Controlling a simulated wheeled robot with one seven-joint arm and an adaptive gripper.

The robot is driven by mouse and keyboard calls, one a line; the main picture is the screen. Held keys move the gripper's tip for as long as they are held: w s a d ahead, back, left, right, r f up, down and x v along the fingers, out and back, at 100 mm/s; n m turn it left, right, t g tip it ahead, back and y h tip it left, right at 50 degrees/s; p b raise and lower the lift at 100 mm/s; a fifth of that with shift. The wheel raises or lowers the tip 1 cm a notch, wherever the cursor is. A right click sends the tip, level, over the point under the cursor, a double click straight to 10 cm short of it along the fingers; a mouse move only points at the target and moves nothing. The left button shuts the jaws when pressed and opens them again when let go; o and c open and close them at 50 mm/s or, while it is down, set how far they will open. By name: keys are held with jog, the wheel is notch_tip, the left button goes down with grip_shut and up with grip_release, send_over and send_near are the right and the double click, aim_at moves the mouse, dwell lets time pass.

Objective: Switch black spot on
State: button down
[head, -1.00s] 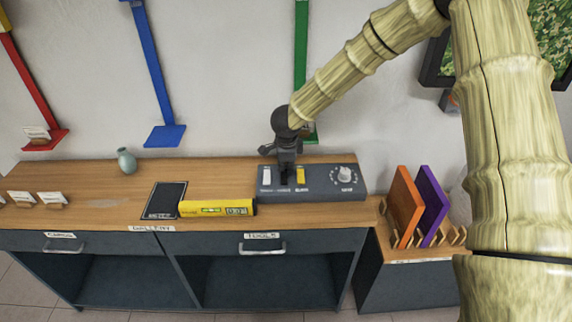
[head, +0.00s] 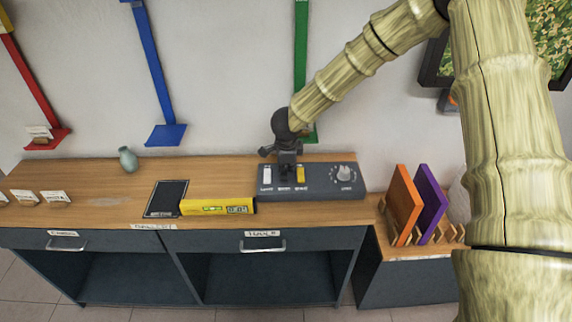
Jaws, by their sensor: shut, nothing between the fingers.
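A dark grey control box (head: 315,189) stands on the wooden counter. It carries a white switch (head: 267,175) at the left, a yellow switch (head: 300,174) in the middle and a round white dial (head: 344,173) at the right. The labels under them are too small to read surely. A dark switch there is mostly hidden by the fingers. I cannot tell whether the fingers touch it.
A yellow level (head: 217,207) and a black flat panel (head: 166,199) lie left of the box. A small vase (head: 127,159) and cards (head: 54,197) stand further left. Orange (head: 404,206) and purple (head: 432,205) boards stand in a rack at the right.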

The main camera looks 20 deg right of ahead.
aim_at(286, 173)
dwell(0.3)
notch_tip(286, 173, up, 4)
jog(key=p, duration=0.5)
jog(key=shift+r, duration=0.2)
notch_tip(286, 173, up, 10)
jog(key=b, duration=0.2)
jog(key=shift+f, duration=0.25)
